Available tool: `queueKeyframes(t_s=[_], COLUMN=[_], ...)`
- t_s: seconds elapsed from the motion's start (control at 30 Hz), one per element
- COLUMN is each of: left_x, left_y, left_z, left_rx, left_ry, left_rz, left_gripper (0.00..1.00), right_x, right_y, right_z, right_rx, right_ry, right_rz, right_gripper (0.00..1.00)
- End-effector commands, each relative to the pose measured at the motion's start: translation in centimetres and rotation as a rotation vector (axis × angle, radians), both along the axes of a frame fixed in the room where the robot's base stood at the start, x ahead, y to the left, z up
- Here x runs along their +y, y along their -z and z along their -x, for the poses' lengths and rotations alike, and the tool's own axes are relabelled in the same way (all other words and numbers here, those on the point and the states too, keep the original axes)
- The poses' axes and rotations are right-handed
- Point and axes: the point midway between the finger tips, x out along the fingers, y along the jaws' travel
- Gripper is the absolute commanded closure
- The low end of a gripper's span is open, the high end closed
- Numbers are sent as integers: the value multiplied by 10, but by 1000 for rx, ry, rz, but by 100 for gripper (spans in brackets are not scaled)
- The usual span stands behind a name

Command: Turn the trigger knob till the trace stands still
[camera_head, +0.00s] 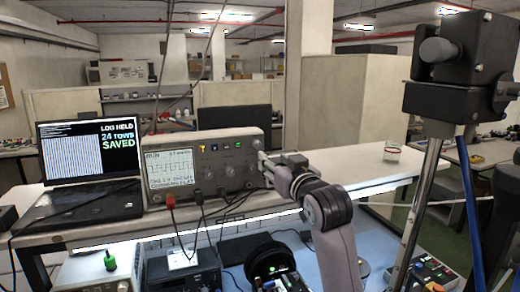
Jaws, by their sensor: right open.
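The oscilloscope (215,138) stands on the raised shelf, facing me. Its lit screen (170,168) shows a square-wave trace, with "RUN" at the top left; the small text below is hard to read. Knobs and coloured buttons sit right of the screen, including a knob (230,171) in the middle and a knob (256,143) at the upper right. I cannot read which is the trigger knob. My right gripper (264,166) is open at the panel's right end, its fingertips close to the panel and hiding part of it. Contact cannot be told. My left gripper is out of view.
A laptop (88,160) left of the scope reads "LOG HELD 24 rows SAVED". Red and black leads (171,204) hang from the scope's front. A metal stand (420,205) rises at the far right.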

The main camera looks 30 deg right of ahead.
Motion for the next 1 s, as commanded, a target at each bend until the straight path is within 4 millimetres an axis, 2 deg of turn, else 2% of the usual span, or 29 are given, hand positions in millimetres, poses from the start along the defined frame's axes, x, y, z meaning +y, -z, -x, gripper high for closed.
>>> queueKeyframes(t_s=[0.1, 0.3, 0.5, 0.7, 1.0], left_x=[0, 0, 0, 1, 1], left_y=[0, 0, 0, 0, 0], left_z=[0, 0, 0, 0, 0], left_rx=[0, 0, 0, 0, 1], left_ry=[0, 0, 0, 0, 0], left_rz=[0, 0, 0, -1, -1], left_gripper=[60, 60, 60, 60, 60], right_x=[-7, -17, -23, -26, -26], right_y=[0, -1, 0, 0, 0], right_z=[-27, -68, -96, -108, -110], right_rx=[1, 0, -1, -2, -2], right_ry=[0, 1, 1, 0, 0], right_rz=[-3, -4, -4, -3, -3], right_gripper=[60, 60, 60, 60, 60])
